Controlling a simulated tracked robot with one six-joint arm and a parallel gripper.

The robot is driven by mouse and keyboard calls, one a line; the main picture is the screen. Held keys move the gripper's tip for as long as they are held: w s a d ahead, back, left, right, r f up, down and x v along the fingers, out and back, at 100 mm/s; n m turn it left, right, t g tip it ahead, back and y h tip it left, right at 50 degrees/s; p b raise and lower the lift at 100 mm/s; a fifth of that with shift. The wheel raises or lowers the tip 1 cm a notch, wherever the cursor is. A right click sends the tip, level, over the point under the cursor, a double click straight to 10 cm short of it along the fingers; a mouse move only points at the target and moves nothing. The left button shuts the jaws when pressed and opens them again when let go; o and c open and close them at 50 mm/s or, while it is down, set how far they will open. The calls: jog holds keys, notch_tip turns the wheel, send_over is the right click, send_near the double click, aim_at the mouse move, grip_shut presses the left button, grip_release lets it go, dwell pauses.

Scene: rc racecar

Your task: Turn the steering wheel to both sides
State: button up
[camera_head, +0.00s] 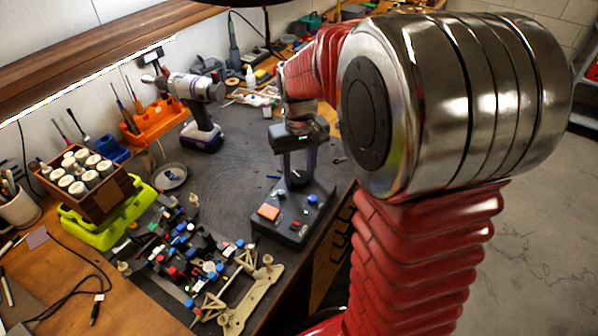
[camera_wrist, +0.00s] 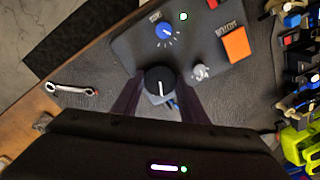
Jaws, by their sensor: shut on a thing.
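A black round knob with a white pointer line (camera_wrist: 160,80), which I take as the steering wheel, stands on a dark control box (camera_wrist: 205,75). The box also shows in the head view (camera_head: 275,232), at the front edge of the bench. My gripper (camera_wrist: 157,92) reaches down over the knob with its dark purple fingers on both sides and is shut on it. The white line points roughly along the fingers. In the head view my gripper (camera_head: 299,178) is upright above the box's back part, and the knob is largely hidden between the fingers.
The box carries a blue knob (camera_wrist: 164,33), a small grey knob (camera_wrist: 200,72) and an orange button (camera_wrist: 236,45). A wrench (camera_wrist: 72,88) lies beside it. Left are car parts (camera_head: 185,255), a green-yellow case (camera_head: 105,220) and a drill (camera_head: 200,110). The dark mat behind is partly clear.

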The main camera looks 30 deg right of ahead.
aim_at(299, 177)
jog(key=shift+m, duration=2)
jog(key=o, duration=1)
jog(key=shift+o, duration=0.2)
notch_tip(299, 177, up, 14)
jog(key=shift+f, duration=0.15)
